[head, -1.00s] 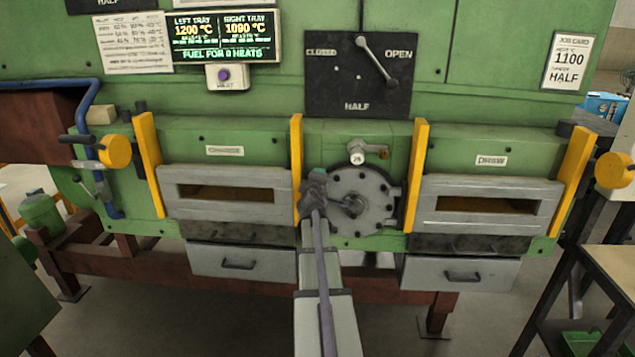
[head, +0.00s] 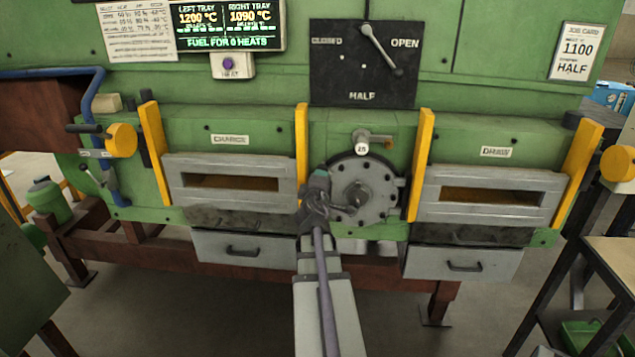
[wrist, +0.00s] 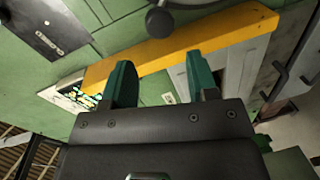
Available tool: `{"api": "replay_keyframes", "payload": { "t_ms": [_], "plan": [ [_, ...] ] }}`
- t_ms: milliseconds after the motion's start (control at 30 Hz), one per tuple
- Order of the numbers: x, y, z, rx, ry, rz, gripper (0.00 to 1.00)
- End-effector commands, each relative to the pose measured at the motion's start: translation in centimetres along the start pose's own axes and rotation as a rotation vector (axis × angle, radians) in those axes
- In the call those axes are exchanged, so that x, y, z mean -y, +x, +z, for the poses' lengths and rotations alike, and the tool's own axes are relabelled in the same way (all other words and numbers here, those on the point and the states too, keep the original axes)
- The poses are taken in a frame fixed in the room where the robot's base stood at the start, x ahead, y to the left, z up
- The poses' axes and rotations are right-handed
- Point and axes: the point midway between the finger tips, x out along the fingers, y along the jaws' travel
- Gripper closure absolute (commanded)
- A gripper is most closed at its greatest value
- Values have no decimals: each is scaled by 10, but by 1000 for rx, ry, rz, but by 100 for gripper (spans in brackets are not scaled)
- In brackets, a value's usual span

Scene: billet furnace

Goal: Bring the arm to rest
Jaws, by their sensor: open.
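My arm reaches up the middle of the head view, in front of the green furnace (head: 255,125). My gripper (head: 318,185) is by the left side of the round grey bolted cover (head: 365,188). In the wrist view my gripper (wrist: 162,82) has its two green fingers apart with nothing between them. A yellow bar (wrist: 180,45) lies beyond the fingertips there. I cannot tell whether the fingers touch anything.
Yellow uprights (head: 302,150) stand beside the cover. Slotted grey doors, CHARGE (head: 228,165) and DRAW (head: 490,180), flank it, with drawers below. A lever (head: 382,50) on the black plate points between OPEN and HALF. A side table (head: 612,262) stands at right.

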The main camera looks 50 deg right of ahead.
Motion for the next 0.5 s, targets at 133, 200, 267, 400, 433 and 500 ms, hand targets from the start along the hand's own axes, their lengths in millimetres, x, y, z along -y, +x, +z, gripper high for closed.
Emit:
{"api": "replay_keyframes", "payload": {
  "t_ms": [133,200,267,400,433,500],
  "plan": [
    [0,0,0,0,0,0,47],
    [2,0,3,19,21,-8,47],
    [8,-1,14,83,76,-42,47],
    [64,-38,42,396,420,-284,47],
    [85,-56,29,456,498,-375,47],
    [127,-100,-10,556,608,-573,47]
  ]
}}
